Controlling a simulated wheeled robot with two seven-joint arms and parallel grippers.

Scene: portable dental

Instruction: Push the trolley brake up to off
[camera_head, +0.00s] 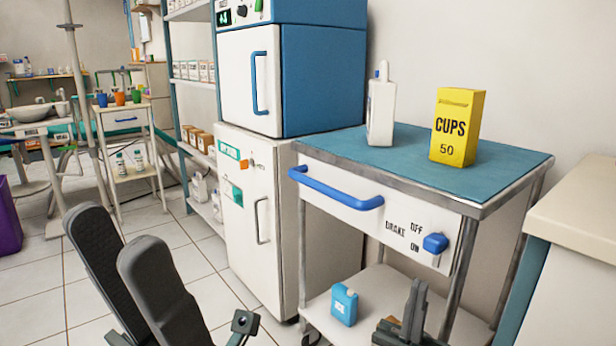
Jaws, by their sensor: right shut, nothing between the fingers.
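The trolley (385,208) has a white front panel marked "BRAKE", with "OFF" above "ON". The blue brake knob (435,243) sits at the right of these labels, level between them or nearly so; its exact setting is hard to tell. My right gripper (413,308) is at the bottom of the view, in front of the trolley's lower shelf and below the knob. It is shut, empty and apart from the knob.
A white bottle (381,108) and a yellow cups box (457,127) stand on the trolley top. A blue handle (335,190) juts from its front. A blue pack (344,305) sits on the lower shelf. A beige counter (580,205) stands close at right.

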